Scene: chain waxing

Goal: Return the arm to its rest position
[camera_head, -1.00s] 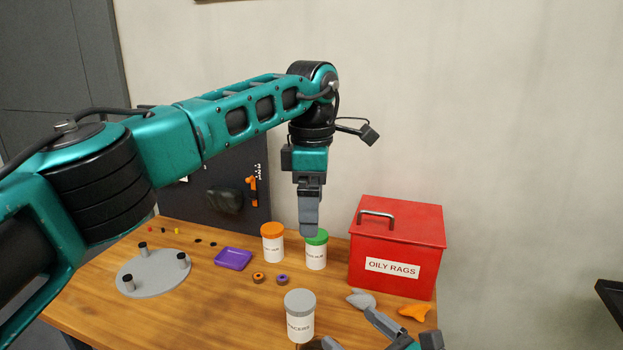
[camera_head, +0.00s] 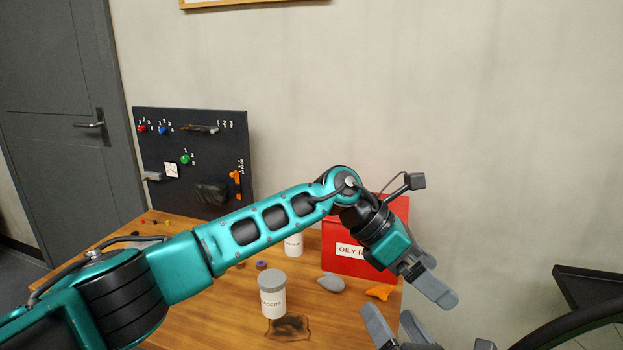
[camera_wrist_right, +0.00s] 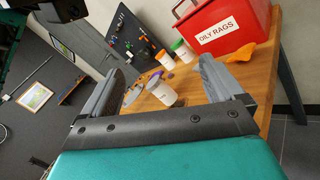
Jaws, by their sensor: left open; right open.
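My left arm (camera_head: 265,225) reaches across the head view from the left, over the workbench (camera_head: 200,320). Its gripper (camera_head: 438,280) is open and empty, pointing down and right in front of the red box's right side. My right gripper (camera_head: 390,314) is at the bottom of the head view, with two grey fingers apart. In the right wrist view its fingers (camera_wrist_right: 160,66) are spread, with nothing gripped between them; the bench scene lies beyond.
The red OILY RAGS box (camera_head: 345,265) stands behind the left wrist, partly hidden. A grey-lidded jar (camera_head: 272,298), a grey cloth (camera_head: 330,283) and an orange cloth (camera_head: 379,292) are on the bench. A dark tool board (camera_head: 215,150) stands at the back. Open space lies right of the bench.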

